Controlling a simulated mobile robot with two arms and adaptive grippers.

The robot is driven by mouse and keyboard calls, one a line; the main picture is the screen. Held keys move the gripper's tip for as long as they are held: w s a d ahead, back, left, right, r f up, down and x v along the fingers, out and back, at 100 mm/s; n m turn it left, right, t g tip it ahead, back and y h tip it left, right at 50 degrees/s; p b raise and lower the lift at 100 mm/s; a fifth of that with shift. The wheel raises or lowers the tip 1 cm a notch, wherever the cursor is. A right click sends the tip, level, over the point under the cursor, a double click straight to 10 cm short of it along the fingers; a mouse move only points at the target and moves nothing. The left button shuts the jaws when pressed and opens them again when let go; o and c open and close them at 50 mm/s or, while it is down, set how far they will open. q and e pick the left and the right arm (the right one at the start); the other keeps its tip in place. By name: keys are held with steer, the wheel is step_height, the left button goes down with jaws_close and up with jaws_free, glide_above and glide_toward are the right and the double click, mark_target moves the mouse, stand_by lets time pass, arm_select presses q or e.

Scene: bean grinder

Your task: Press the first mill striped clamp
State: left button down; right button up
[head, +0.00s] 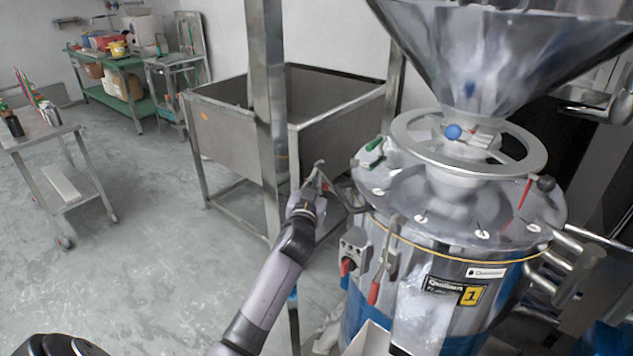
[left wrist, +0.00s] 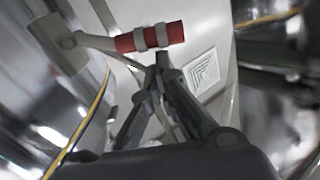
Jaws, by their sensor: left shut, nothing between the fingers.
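The first mill (head: 470,297) is the blue and metal machine marked with a yellow 1, at the right of the head view. The striped clamp (left wrist: 133,42), a red handle with pale bands on a metal arm, crosses the top of the left wrist view. In the head view I cannot pick it out clearly near my gripper. My right gripper is not in view.
A red-handled clamp (head: 376,284) and a control box with a red knob (head: 347,266) are on the mill's front. A large hopper (head: 490,60) rises above. A metal post (head: 268,120) and steel bin (head: 222,133) stand left of the mill.

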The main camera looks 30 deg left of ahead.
arm_select(q)
steer(key=shift+s+a+f+n+b, duration=0.1)
steer(key=shift+a+f+n+b, duration=0.2)
steer(key=shift+n, duration=0.3)
steer(key=shift+s+a+f+n+b, duration=0.1)
steer(key=shift+a+f+n+b, duration=0.2)
steer(key=shift+f+n, duration=0.35)
steer(key=shift+s+a+f+n+b, duration=0.15)
steer(key=shift+f+n+b, duration=0.3)
steer(key=shift+n, duration=0.45)
steer(key=shift+s+a+f+n+b, duration=0.1)
steer(key=shift+a+f+n+b, duration=0.15)
steer(key=shift+f+n, duration=0.4)
steer(key=shift+r, duration=0.1)
steer(key=shift+d, duration=0.1)
steer(key=v, duration=1.2)
steer(key=shift+w+d+r, duration=0.15)
steer(key=shift+w, duration=0.05)
